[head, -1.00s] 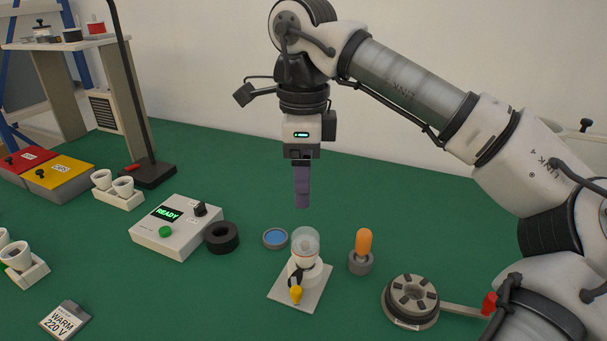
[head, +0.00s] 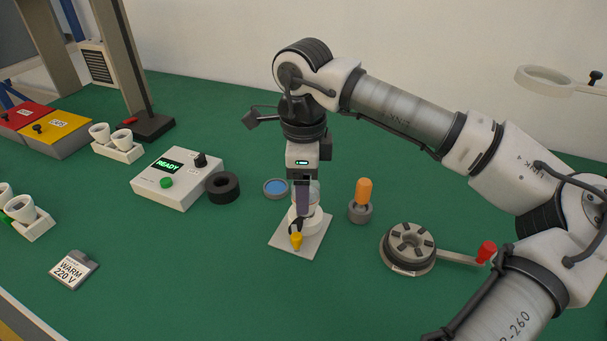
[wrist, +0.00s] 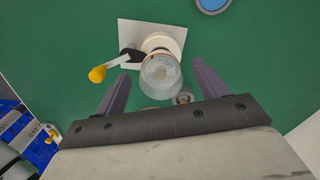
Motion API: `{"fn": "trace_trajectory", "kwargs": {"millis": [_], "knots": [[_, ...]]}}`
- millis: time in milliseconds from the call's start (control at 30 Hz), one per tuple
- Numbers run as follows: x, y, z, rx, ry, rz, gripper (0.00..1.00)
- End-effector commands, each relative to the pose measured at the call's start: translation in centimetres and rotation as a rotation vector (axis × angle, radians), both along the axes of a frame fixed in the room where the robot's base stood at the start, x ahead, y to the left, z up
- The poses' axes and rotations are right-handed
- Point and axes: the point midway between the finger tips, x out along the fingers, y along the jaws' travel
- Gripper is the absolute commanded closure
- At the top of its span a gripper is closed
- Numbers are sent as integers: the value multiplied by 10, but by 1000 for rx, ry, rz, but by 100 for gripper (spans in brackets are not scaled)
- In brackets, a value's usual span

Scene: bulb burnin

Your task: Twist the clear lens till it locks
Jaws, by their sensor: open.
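The clear lens (head: 314,190) is a see-through cylinder standing upright on the white round base of a lamp holder on a square plate (head: 316,236). A black clip or lever and a yellow knob (head: 296,240) are at its front. My gripper (head: 303,207) points down at the lens, and its purple finger hides part of it. In the wrist view the lens (wrist: 160,76) lies between the two open fingers (wrist: 160,70), with a visible gap on each side. The yellow knob (wrist: 97,74) is left of the left finger.
A blue-topped disc (head: 275,187) and a black ring (head: 222,187) lie left of the holder. An orange-topped piece (head: 363,192) stands close on the right. Further right is a round turntable (head: 408,245) with a red-handled crank. A control box (head: 178,180) reads READY.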

Motion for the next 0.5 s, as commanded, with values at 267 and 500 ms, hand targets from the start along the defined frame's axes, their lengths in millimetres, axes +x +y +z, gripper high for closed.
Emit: {"fn": "trace_trajectory", "kwargs": {"millis": [267, 500], "knots": [[0, 0, 0, 0, 0, 0, 49], [0, 0, 0, 0, 0, 0, 75]]}}
